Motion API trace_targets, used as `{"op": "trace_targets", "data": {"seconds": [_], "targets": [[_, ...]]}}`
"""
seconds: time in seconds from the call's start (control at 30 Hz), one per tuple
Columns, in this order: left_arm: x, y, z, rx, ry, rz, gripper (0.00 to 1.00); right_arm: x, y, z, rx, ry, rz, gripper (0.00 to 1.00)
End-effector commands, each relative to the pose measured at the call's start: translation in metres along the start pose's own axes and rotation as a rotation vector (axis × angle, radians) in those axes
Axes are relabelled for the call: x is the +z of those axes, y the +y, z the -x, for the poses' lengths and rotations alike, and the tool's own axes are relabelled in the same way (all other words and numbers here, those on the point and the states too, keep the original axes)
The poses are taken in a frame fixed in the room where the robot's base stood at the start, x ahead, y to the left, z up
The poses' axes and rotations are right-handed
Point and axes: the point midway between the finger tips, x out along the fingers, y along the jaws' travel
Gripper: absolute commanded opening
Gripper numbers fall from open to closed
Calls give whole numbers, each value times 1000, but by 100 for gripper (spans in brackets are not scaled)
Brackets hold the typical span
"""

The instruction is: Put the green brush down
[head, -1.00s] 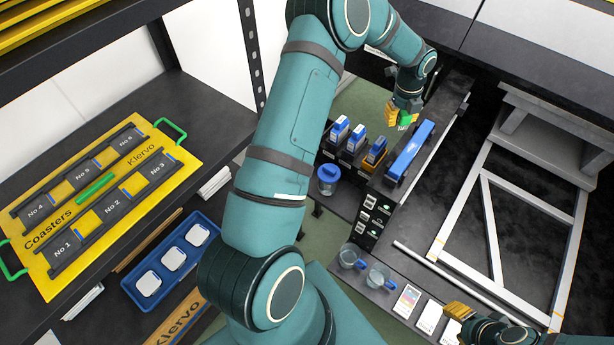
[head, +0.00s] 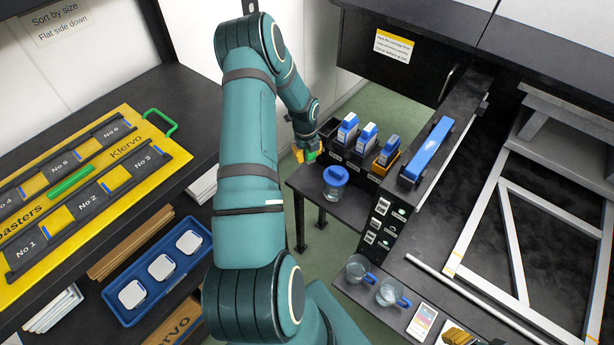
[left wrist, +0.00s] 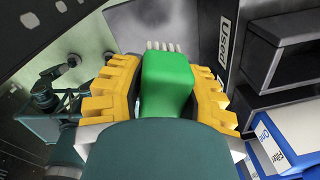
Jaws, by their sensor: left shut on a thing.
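The green brush (left wrist: 167,80) fills the middle of the left wrist view, its white bristles pointing away from the camera. My left gripper (left wrist: 166,92) is shut on it, with a yellow finger on either side. In the head view the yellow fingers of the left gripper (head: 303,153) show with a bit of green, at the left edge of the small dark table (head: 312,184). A dark bin labelled "Used" (left wrist: 226,45) stands just right of the brush in the wrist view.
A row of dark bins holds blue-and-white boxes (head: 366,135). A blue-lidded jar (head: 335,182) stands in front. A long blue object (head: 428,150) lies on the ledge to the right. Two glass mugs (head: 390,293) stand lower down. A yellow coaster board (head: 140,130) lies at left.

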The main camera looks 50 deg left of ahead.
Motion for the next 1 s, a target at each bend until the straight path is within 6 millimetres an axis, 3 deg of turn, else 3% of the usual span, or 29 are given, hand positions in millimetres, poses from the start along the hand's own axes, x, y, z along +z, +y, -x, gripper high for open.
{"op": "trace_targets", "data": {"seconds": [0.3,0.57,0.77,1.0], "targets": [[0,6,-53,2,1,0,6,4,4,-9,0,-8,2,47],[1,7,-72,2,1,2,6,4,4,-11,-1,-9,2,47],[0,8,-98,1,0,0,6,4,6,-16,-1,-8,3,47],[1,8,-99,0,-1,0,6,4,6,-15,-1,-7,3,47]]}}
